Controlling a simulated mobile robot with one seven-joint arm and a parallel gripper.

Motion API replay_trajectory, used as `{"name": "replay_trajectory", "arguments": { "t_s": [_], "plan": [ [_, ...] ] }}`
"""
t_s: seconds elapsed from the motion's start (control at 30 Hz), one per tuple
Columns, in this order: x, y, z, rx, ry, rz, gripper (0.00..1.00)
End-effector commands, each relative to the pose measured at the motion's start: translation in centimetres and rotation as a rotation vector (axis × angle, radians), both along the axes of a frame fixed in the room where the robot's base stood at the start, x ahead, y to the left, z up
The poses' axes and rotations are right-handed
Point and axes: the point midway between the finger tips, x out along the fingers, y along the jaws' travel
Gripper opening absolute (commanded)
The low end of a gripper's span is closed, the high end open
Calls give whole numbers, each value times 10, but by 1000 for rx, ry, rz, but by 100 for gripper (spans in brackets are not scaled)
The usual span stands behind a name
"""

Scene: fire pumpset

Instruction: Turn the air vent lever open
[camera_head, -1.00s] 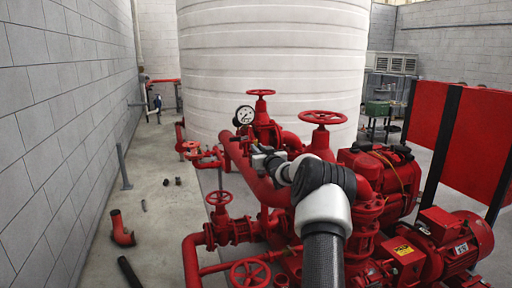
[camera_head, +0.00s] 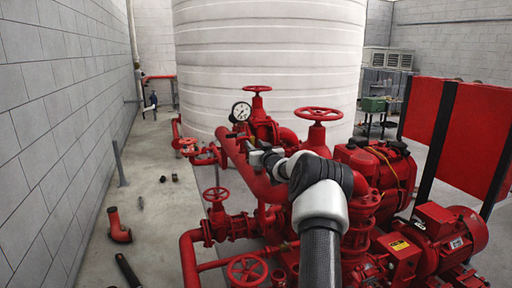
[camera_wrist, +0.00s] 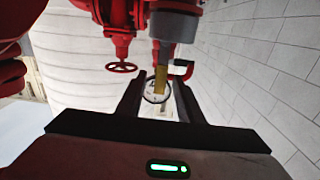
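My gripper (camera_wrist: 158,98) is open, with its two dark fingers apart in the wrist view. Between and beyond the fingers is a brass-yellow bar (camera_wrist: 160,78) below a grey cylindrical fitting (camera_wrist: 174,22). A small red handle-like part (camera_wrist: 183,69) sits just right of the bar, near the right finger. I cannot tell for sure which of these is the air vent lever, or whether a finger touches it. In the head view my gripper (camera_head: 256,157) is small, beside the red pipe; the lever cannot be made out there.
A pressure gauge (camera_head: 241,111) and red handwheels (camera_head: 317,114) stand close around my arm. A red handwheel (camera_wrist: 122,67) also shows left of the fingers in the wrist view. The large white tank (camera_head: 268,60) is behind. Floor at left is partly clear, with loose pipe pieces (camera_head: 118,226).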

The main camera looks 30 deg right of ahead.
Motion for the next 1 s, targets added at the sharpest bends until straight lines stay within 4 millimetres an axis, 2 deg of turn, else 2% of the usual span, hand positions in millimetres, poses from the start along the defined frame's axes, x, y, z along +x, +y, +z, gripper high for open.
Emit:
{"name": "replay_trajectory", "arguments": {
  "t_s": [0.13, 0.27, 0.7, 0.9, 1.0],
  "plan": [
    [-6, 2, 1, -1, -1, 1, 34],
    [-22, 6, 0, -2, 1, 1, 34],
    [-120, 30, -1, -1, 1, -3, 34],
    [-154, 39, 0, -1, 0, -2, 34],
    [-163, 42, 0, 0, 1, -1, 34]
  ]
}}
